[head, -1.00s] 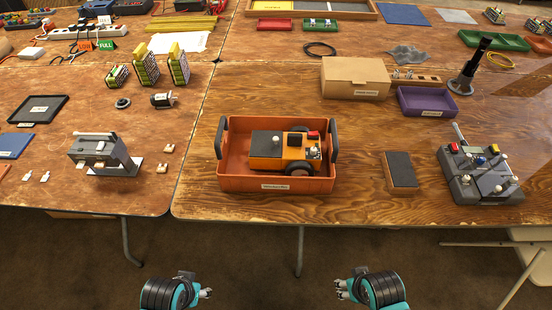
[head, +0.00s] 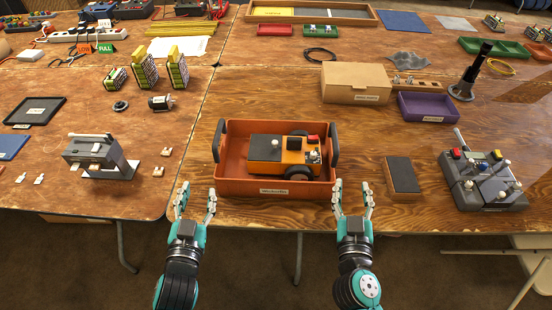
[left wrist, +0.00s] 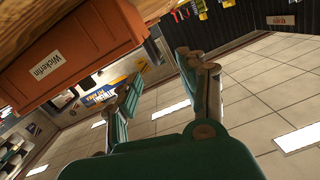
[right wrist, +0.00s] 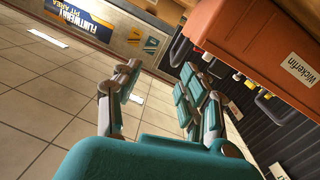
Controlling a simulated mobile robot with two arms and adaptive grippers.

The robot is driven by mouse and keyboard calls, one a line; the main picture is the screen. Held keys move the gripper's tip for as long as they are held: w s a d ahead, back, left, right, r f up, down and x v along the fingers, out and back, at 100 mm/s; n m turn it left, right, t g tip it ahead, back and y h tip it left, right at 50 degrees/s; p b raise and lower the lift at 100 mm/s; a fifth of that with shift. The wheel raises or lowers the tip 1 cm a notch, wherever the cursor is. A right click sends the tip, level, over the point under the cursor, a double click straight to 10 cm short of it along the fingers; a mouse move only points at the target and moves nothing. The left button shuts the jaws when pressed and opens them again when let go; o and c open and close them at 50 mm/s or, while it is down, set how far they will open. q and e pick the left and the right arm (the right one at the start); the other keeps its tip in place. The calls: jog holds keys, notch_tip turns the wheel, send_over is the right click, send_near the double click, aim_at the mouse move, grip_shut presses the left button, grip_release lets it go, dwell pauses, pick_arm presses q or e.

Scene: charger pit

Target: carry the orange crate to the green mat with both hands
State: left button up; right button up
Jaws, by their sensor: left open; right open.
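The orange crate (head: 232,187) stands on the near wooden table, with dark handles at its left and right ends. An orange and grey vehicle sits inside it. My left gripper (head: 196,198) is open and empty just in front of the crate's left front corner. My right gripper (head: 352,195) is open and empty by its right front corner. Neither is on a handle. The crate's labelled front wall also shows in the left wrist view (left wrist: 110,30) and the right wrist view (right wrist: 255,40), apart from the fingers. I see no green mat.
A grey-topped block (head: 402,176) lies right of the crate, and a grey control box (head: 482,185) stands beyond it. A cardboard box (head: 356,83) and a purple tray (head: 428,106) stand behind. A grey device (head: 100,158) is on the left table. The table behind the crate is fairly clear.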

aim_at(216, 145)
pick_arm(q)
jog(key=shift+w+d+r+m+t+h, duration=0.1)
jog(key=shift+d+r+m+t+h, duration=0.2)
jog(key=shift+d+r+t+h, duration=0.3)
pick_arm(e)
jog(key=shift+w+a+r+n+t+y, duration=0.15)
jog(key=shift+a+n+y, duration=0.2)
jog(key=shift+a, duration=0.3)
jog(key=shift+w+a+r+n+t+y, duration=0.15)
jog(key=shift+a+n+y, duration=0.1)
jog(key=shift+a+y, duration=0.3)
pick_arm(q)
jog(key=shift+w+d, duration=0.1)
pick_arm(e)
jog(key=shift+f, duration=0.1)
pick_arm(q)
jog(key=w, duration=1.1)
jog(key=w+d, duration=0.1)
jog(key=w, duration=0.5)
jog(key=shift+w+d, duration=0.1)
pick_arm(e)
jog(key=w, duration=1.1)
jog(key=w+d, duration=0.1)
jog(key=w, duration=0.5)
jog(key=shift+w+d, duration=0.1)
pick_arm(q)
grip_shut()
pick_arm(e)
grip_shut()
